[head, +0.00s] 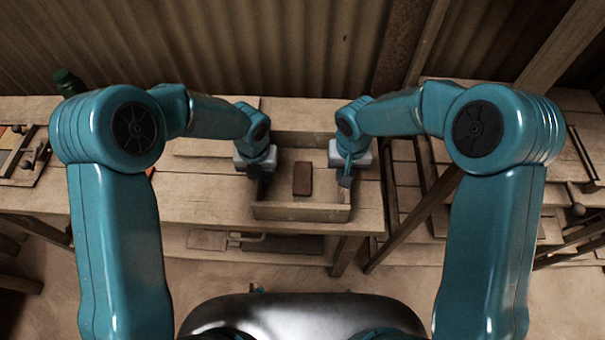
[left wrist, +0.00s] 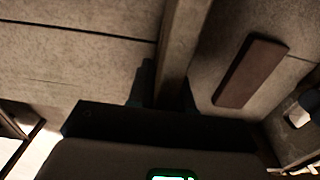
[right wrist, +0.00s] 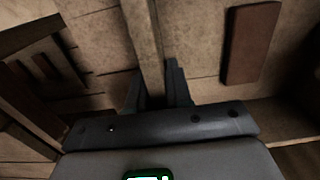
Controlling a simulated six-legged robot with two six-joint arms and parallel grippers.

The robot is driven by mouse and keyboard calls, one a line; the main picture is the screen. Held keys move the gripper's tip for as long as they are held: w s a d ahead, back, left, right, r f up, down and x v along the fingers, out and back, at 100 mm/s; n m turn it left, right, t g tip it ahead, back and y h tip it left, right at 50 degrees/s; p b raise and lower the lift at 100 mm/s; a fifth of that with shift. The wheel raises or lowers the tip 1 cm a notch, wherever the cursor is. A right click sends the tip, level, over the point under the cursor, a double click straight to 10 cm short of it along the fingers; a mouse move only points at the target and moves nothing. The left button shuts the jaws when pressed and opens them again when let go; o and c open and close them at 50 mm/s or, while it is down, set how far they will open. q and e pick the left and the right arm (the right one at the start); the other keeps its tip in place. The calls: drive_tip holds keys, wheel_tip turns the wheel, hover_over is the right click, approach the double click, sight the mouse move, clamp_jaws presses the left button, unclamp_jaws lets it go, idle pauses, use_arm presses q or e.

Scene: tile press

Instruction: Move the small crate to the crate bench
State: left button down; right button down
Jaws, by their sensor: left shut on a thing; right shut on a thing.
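The small crate (head: 302,212) is a low open wooden box on the wooden bench in the middle of the head view, close to the bench's front edge. A dark brown tile (head: 302,180) lies inside it. My left gripper (head: 262,182) is shut on the crate's left wall, which also shows between its fingers in the left wrist view (left wrist: 182,45). My right gripper (head: 346,178) is shut on the right wall, which also shows in the right wrist view (right wrist: 147,45). My grippers hide parts of both side walls. I cannot tell whether the crate's bottom touches the bench.
The bench top (head: 190,205) is clear left of the crate. A slatted wooden surface (head: 415,165) and a slanting beam (head: 415,220) are to the right. A green bottle-like object (head: 66,82) stands at the far left. A corrugated wall (head: 290,45) closes the back.

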use_arm(q)
drive_tip(key=shift+r, duration=0.2)
use_arm(e)
drive_tip(key=shift+r, duration=0.2)
idle(0.4)
